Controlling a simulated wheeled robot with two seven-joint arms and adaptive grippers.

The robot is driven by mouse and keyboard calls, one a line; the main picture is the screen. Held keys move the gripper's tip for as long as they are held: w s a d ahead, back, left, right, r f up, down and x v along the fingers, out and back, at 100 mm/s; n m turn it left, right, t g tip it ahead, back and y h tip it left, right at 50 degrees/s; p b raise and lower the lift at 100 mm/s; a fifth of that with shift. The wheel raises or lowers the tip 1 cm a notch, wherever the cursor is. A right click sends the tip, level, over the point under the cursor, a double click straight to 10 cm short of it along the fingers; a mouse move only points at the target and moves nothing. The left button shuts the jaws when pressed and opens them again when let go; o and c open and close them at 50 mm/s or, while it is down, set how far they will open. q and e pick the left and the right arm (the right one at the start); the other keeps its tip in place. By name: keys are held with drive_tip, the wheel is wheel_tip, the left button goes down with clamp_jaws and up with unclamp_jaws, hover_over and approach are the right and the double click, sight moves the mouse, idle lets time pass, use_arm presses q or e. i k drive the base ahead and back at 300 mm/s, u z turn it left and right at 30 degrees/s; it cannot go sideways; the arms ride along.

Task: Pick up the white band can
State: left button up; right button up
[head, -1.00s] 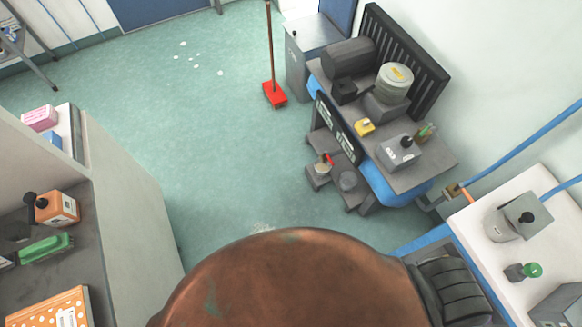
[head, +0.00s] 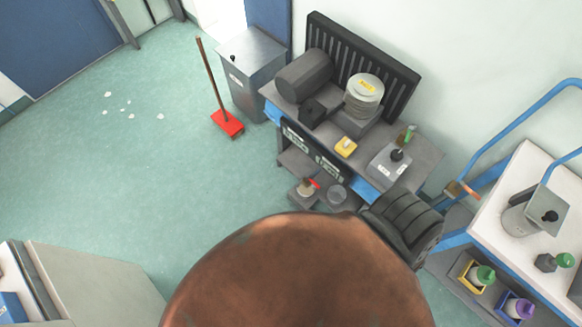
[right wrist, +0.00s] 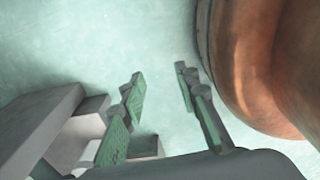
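No can with a clear white band can be made out. My left gripper is not in view.
A workbench (head: 420,165) carries a dark cylinder, stacked discs and a grey box. The white-topped table (head: 500,180) has a blue rail, with bottles on a lower shelf.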

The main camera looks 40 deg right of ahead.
sight(306, 190)
drive_tip(key=i, duration=2.2)
drive_tip(key=z, duration=4.6)
drive_tip(key=k, duration=0.6)
drive_tip(key=u, duration=0.45)
